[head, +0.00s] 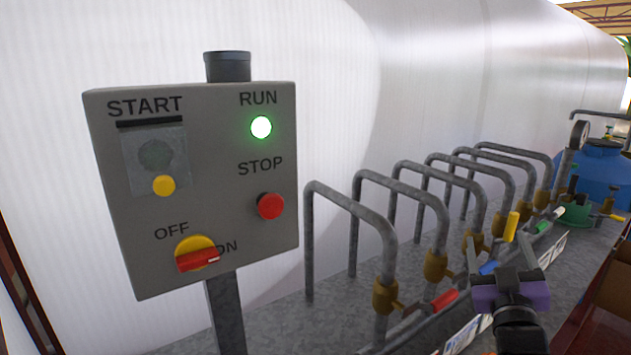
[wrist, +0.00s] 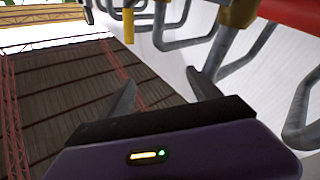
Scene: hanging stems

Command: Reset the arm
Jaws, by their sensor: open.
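My gripper (head: 505,262) is at the lower right of the head view, in front of the row of pipes and valves. In the wrist view its two fingers (wrist: 165,95) are spread apart with nothing between them. The purple wrist body (head: 512,294) shows behind the fingers. No object is held. The fingertips appear close to the valve handles, but I cannot tell the exact gap.
A grey control box (head: 215,215) stands at left with a lit green RUN lamp (head: 261,127) and a red STOP button (head: 270,206). Several bent grey pipes (head: 375,215) carry brass valves with coloured handles, such as a red one (head: 444,300). A blue tank (head: 598,168) stands behind at right.

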